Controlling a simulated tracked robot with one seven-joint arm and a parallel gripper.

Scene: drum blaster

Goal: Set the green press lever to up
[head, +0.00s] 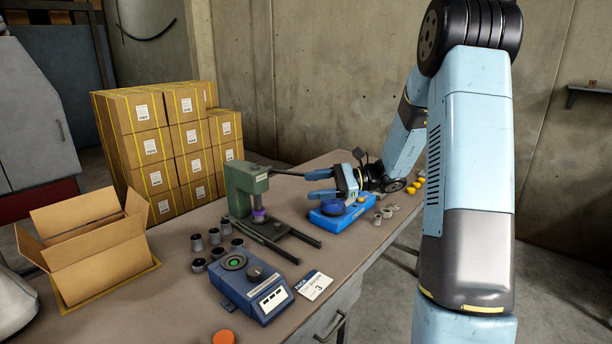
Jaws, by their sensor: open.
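The green press (246,188) stands on the workbench left of the middle in the head view. Its dark lever (287,173) sticks out to the right from the press head and looks about level. My gripper (309,184) comes in from the right with its light blue fingers open, pointing left toward the lever. The fingertips are close to the lever's outer end. I cannot tell whether they touch it or whether the lever's end lies between them. A purple part (259,215) sits under the press ram.
A blue device (340,216) sits just below my gripper. Two dark rails (275,240) lie before the press. A blue-grey control box (250,285), several small grey cups (214,236) and an open carton (85,250) are on the bench (180,300). Stacked boxes (165,150) stand behind.

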